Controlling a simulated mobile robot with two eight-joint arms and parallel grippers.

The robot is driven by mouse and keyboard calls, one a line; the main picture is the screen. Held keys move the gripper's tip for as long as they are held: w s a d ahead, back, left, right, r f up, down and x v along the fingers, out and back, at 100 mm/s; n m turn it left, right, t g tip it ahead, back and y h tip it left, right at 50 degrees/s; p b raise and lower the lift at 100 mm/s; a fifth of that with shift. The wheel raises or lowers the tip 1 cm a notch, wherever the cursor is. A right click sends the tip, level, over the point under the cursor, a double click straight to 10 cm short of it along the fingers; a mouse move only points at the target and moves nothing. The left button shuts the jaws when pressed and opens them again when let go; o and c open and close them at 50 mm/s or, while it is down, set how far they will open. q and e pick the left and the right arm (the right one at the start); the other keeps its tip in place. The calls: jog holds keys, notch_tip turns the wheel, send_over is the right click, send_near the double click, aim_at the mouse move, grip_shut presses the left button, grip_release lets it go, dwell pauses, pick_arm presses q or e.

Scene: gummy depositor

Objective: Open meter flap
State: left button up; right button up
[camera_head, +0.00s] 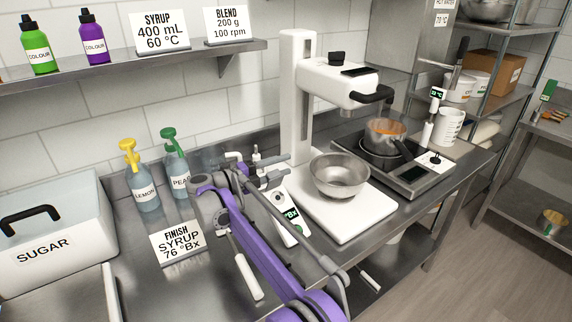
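The meter (289,217) is a white, slanted device with a small green-lit display reading °Bx. It stands on the steel counter, left of the white mixer base. My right gripper (268,176) is at the meter's upper end, at the tip of my purple and grey arm. Its fingers overlap small grey and white parts there, so I cannot tell whether they touch the meter or how far apart they are. The flap is not clearly seen; the gripper covers that area. My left gripper is not in view.
A steel bowl (340,175) sits on the white mixer (299,100) base, right of the meter. A pot (384,134) is on the hob at right.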

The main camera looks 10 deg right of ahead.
jog(key=p+v, duration=0.2)
jog(key=v, duration=0.8)
jog(key=shift+a, duration=0.2)
dwell(0.5)
